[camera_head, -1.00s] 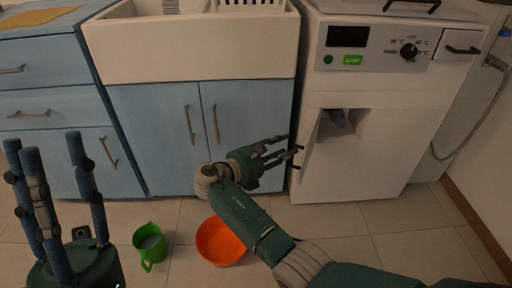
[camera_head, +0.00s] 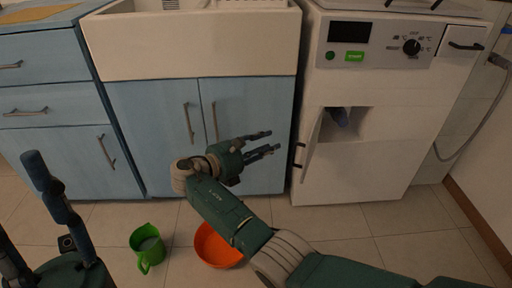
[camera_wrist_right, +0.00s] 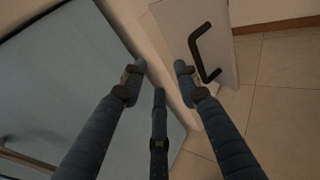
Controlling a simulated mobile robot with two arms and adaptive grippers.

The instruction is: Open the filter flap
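The filter flap (camera_head: 311,150) on the washing machine (camera_head: 390,90) stands swung outward on the left side of its recess. Its dark handle (camera_head: 299,155) faces left. In the right wrist view the flap (camera_wrist_right: 215,20) and its black bracket handle (camera_wrist_right: 197,55) lie beyond the fingertips.
Blue cabinets (camera_head: 160,140) with bar handles stand left of the machine, under a white sink (camera_head: 190,45). An orange bowl (camera_head: 215,247) and a green jug (camera_head: 147,248) are on the tiled floor. The floor before the machine is mostly clear (camera_head: 380,235).

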